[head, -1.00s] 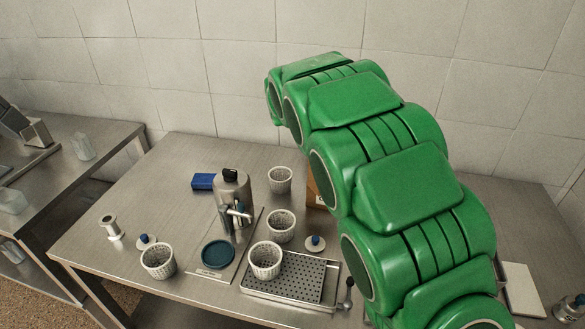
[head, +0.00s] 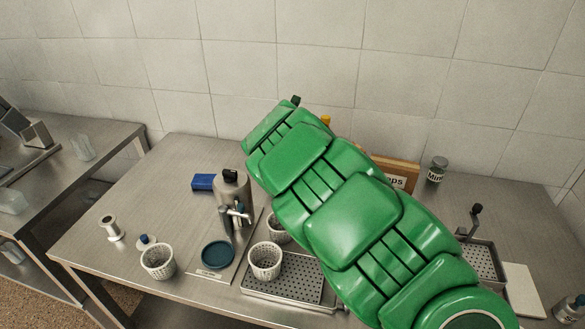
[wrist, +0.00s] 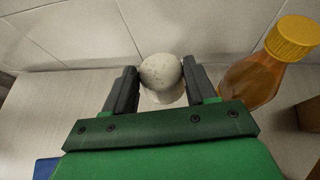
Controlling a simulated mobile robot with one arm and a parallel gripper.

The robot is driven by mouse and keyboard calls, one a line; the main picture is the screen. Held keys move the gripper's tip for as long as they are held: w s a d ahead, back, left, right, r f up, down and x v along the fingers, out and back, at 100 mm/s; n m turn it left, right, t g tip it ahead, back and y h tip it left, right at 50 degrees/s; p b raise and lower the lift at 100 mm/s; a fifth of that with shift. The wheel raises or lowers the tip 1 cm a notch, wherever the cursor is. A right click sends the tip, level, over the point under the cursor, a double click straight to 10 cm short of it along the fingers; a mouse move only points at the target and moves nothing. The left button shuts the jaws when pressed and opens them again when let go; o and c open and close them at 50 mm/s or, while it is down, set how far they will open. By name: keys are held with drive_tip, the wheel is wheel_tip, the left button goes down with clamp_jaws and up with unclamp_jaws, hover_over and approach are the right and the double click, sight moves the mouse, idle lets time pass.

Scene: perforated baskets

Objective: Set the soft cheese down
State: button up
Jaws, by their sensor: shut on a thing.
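The soft cheese (wrist: 161,72) is a pale, speckled round piece in the wrist view. My gripper (wrist: 160,84) is shut on it, with a dark finger on each side. Whether the cheese touches a surface below cannot be told. In the head view my green arm hides the cheese and most of the gripper.
An amber bottle with a yellow cap (wrist: 292,38) stands close right of the gripper. White perforated baskets (head: 265,262) (head: 158,262), a metal dispenser (head: 233,199), a blue block (head: 203,182) and a perforated tray (head: 290,290) are on the steel table. A labelled jar (head: 437,170) stands back right.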

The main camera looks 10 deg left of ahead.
drive_tip(key=shift+f, duration=5.15)
drive_tip(key=shift+f, duration=0.65)
drive_tip(key=o, duration=1.1)
drive_tip(key=shift+s+f, duration=0.1)
drive_tip(key=shift+r, duration=0.7)
drive_tip(key=shift+s+r, duration=0.25)
drive_tip(key=shift+s, duration=0.15)
drive_tip(key=shift+v, duration=3.2)
drive_tip(key=shift+d, duration=0.1)
